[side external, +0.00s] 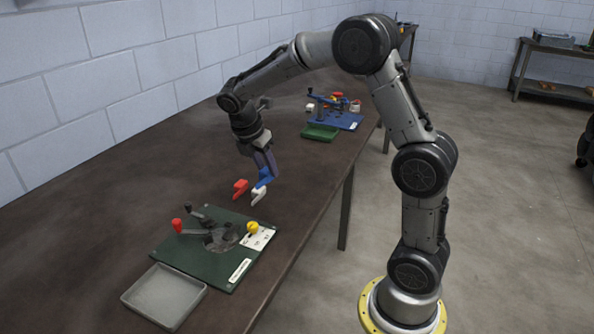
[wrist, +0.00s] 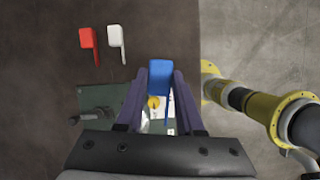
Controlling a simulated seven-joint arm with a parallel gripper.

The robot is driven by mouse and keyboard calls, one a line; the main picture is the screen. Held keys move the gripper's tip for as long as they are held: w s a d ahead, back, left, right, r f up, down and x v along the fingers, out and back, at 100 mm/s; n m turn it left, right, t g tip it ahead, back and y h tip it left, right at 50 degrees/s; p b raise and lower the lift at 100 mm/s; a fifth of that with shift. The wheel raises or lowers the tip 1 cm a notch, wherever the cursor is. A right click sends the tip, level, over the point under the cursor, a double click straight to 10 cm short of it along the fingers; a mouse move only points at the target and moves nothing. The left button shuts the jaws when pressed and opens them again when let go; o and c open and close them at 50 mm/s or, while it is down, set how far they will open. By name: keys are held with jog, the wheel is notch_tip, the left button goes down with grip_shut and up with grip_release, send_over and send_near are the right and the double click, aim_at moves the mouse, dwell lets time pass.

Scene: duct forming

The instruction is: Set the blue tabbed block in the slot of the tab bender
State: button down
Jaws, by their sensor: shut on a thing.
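The blue tabbed block (wrist: 160,80) is held between the two fingers of my gripper (wrist: 161,88), with its thin tab pointing down in the wrist view. In the side external view the block (side external: 264,178) shows at the tips of my gripper (side external: 266,172), which is shut on it above the table. The tab bender on a green base plate (side external: 163,249) stands in front, with a red knob (side external: 177,225), a yellow knob (side external: 253,227) and dark levers. I cannot make out its slot clearly. In the wrist view my gripper partly hides the bender (wrist: 92,97).
A red tabbed block (side external: 240,186) and a white tabbed block (side external: 258,195) lie on the table near my gripper. A grey tray (side external: 164,296) sits at the bender's front. The table's right edge is close by.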

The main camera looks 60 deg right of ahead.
jog(key=w+a+f+n, duration=0.2)
jog(key=w+a+f, duration=0.5)
jog(key=w+a, duration=0.35)
jog(key=shift+t, duration=0.3)
jog(key=shift+s+a+f, duration=0.1)
jog(key=shift+s+f, duration=0.05)
jog(key=shift+f, duration=0.85)
jog(key=shift+s+d+f, duration=0.1)
jog(key=shift+s+f, duration=0.1)
jog(key=shift+f, duration=0.75)
jog(key=shift+s+a+f, duration=0.1)
jog(key=shift+s+f, duration=0.05)
jog(key=shift+f, duration=0.85)
jog(key=shift+c, duration=2.3)
grip_release()
